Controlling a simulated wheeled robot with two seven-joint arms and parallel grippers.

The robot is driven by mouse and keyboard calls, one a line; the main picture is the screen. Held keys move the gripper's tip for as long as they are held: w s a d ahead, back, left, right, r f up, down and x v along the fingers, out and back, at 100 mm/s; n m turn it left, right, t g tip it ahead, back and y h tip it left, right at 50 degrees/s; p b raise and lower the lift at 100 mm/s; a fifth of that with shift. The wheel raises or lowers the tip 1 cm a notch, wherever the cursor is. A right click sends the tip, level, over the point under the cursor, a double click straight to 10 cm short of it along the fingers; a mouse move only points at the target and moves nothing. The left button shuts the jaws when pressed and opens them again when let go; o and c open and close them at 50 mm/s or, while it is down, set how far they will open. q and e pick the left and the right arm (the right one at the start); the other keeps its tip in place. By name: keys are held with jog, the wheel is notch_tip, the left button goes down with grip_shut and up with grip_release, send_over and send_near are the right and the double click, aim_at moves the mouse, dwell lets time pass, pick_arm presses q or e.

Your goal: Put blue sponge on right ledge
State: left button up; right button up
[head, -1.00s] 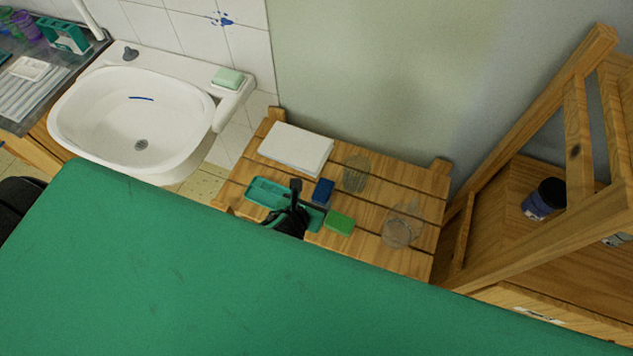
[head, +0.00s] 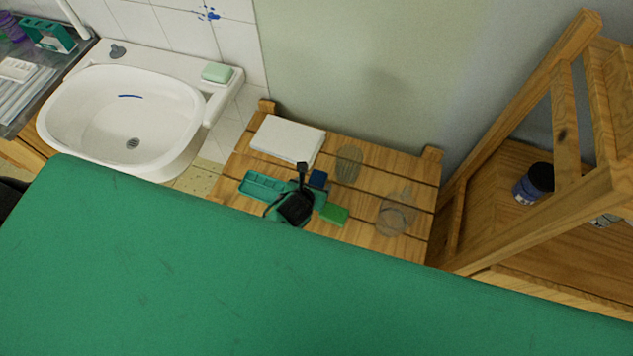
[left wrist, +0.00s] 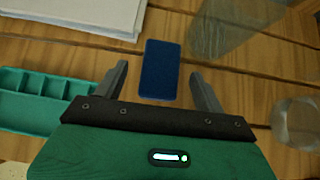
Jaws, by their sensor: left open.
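The blue sponge (head: 318,179) lies flat on the slatted wooden table (head: 408,171). In the left wrist view the blue sponge (left wrist: 159,70) is between and a little ahead of the fingertips. My left gripper (head: 302,172) is open and empty at the sponge's left side in the head view; it also shows in the left wrist view (left wrist: 157,78). The gripper hides part of the sponge in the head view. The white sink (head: 180,160) has a ledge (head: 222,101) on its right side with a pale green bar on it. My right gripper is not in view.
Around the sponge are a teal divided tray (head: 262,185), a green block (head: 334,213), a white paper stack (head: 287,138), a clear ribbed glass (head: 348,163) and a clear jar (head: 395,216). A wooden frame stands at right. A large green surface (head: 200,270) fills the foreground.

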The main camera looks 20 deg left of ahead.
aim_at(316, 182)
pick_arm(q)
jog(key=shift+x, duration=1.75)
jog(key=c, duration=1.1)
jog(key=shift+r, duration=0.15)
